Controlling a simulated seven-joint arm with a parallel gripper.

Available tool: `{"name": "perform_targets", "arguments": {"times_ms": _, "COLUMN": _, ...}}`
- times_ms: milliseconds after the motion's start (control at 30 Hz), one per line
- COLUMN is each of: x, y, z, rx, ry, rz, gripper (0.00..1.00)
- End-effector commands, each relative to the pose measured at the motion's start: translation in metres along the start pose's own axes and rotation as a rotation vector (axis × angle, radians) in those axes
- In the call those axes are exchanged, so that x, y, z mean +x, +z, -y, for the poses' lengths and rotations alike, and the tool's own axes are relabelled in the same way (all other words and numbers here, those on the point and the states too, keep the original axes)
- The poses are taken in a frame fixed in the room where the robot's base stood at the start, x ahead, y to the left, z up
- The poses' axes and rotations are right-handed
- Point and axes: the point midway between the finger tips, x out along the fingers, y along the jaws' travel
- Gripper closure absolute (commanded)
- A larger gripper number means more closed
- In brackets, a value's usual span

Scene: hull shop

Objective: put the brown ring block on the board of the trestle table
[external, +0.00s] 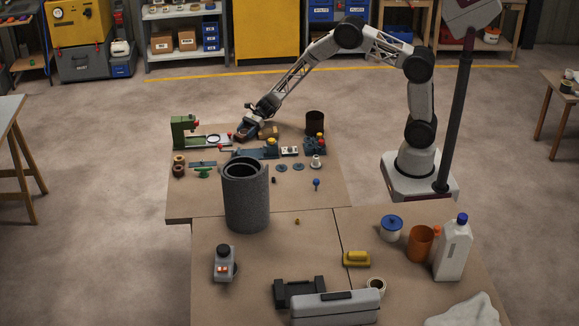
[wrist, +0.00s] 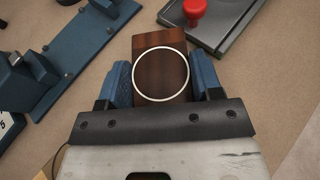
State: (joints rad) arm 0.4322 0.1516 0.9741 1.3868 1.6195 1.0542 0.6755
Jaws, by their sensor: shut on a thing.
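The brown ring block (wrist: 158,42) is a dark wooden block with a white ring on its face. In the wrist view it sits between the two blue fingers of my gripper (wrist: 162,80), which are closed on its sides. In the external view my gripper (external: 245,130) is low over the back of the workbench (external: 330,184); the block is too small there to tell its height above the top. A table with a pale board (external: 8,108) on wooden trestle legs is cut off at the left edge.
A tall grey cylinder (external: 246,198) stands nearer the camera. Open floor (external: 95,175) lies between the workbench and the left table.

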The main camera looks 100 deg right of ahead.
Motion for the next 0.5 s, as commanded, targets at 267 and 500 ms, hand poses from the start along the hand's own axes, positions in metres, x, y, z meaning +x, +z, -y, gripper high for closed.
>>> {"name": "perform_targets", "arguments": {"times_ms": 267, "x": 0.0045, "y": -0.0255, "z": -0.0105, "rx": 0.021, "ry": 0.009, "rz": -0.019, "gripper": 0.70}}
{"name": "perform_targets", "arguments": {"times_ms": 500, "x": 0.0045, "y": -0.0257, "z": -0.0105, "rx": 0.020, "ry": 0.009, "rz": -0.019, "gripper": 0.36}}
